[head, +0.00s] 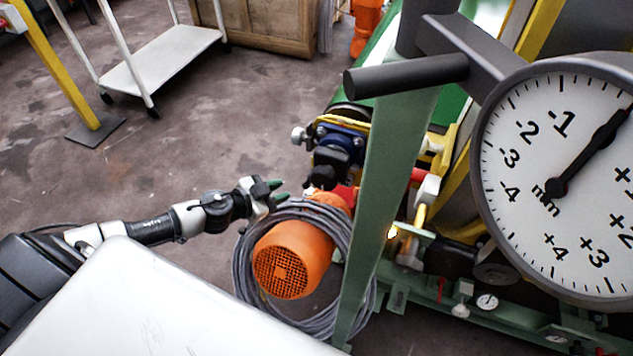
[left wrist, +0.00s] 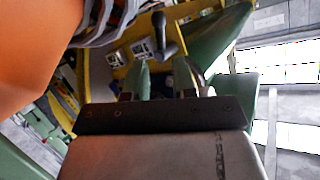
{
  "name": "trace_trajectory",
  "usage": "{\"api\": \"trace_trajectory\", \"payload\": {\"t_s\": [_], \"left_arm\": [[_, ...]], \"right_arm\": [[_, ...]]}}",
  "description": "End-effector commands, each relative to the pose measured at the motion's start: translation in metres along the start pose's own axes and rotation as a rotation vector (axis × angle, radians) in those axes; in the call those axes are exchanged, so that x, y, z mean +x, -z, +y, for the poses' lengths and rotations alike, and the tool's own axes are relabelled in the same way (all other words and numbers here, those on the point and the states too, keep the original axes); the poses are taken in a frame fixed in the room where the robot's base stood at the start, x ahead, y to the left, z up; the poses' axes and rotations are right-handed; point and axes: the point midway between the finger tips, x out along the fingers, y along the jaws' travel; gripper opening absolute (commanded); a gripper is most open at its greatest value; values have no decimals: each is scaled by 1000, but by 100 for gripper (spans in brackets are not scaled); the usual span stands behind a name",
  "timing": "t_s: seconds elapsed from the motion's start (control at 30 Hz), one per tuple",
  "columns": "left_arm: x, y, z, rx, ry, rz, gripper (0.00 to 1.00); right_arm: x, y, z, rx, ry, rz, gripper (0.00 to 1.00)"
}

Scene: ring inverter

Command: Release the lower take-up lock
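My left gripper (head: 279,190) reaches in from the left in the head view, beside the orange motor (head: 292,260) and short of the machine's end. In the left wrist view its two green fingers (left wrist: 163,78) stand apart with nothing visible gripped between them. A dark handle (left wrist: 163,35) on a yellow plate (left wrist: 128,50) shows beyond the fingertips. In the head view a black knob (head: 320,177) and a red part (head: 345,195) sit right of the gripper, apart from it. I cannot tell for certain which part is the lower take-up lock. My right gripper is not in view.
A coil of grey cable (head: 243,265) lies around the orange motor. A green post (head: 385,170) hides part of the machine. A large dial gauge (head: 555,190) fills the right. A white cart (head: 160,62) stands far back. The floor (head: 190,150) between is clear.

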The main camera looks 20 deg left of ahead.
Motion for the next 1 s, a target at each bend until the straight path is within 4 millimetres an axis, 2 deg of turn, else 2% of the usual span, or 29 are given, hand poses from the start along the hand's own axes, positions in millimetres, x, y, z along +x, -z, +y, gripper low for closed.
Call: {"api": "trace_trajectory", "payload": {"t_s": [0.3, 0.5, 0.7, 1.0], "left_arm": [[53, 2, 0, 2, 0, 4, 26], [85, 0, 0, 1, -1, 3, 26], [99, 1, 0, 1, -2, 1, 26], [100, 1, 0, 1, -2, 1, 25]], "right_arm": [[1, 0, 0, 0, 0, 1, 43], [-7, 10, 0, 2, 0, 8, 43], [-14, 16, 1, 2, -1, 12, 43], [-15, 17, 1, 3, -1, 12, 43]]}}
